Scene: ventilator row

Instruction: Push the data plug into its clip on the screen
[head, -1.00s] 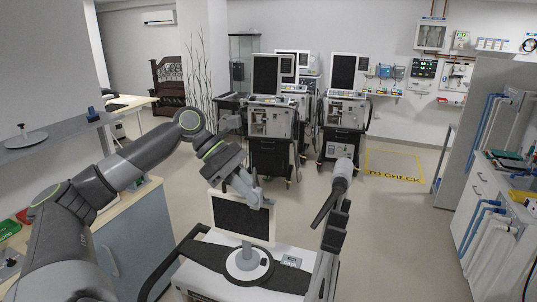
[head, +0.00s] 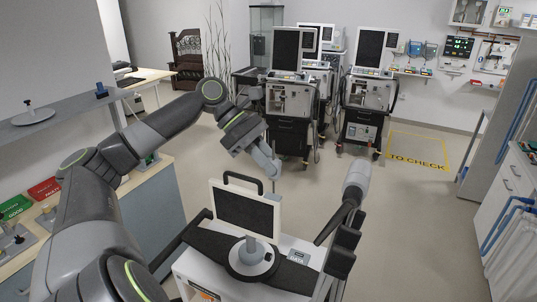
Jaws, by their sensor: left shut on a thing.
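The screen (head: 240,211) has a dark face, a pale frame and a black loop handle on top. It stands on a round base on the ventilator (head: 215,275). My left gripper (head: 274,172) is just above and beside the screen's upper right corner, pointing down. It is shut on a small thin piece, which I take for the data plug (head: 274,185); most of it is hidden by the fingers. The clip is too small to make out, and I cannot tell whether the plug touches the screen. My right gripper is not in view.
A grey and black jointed piece (head: 345,215) rises at the ventilator's right side, close to the screen. More ventilators (head: 290,105) stand behind. Open floor lies at the right.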

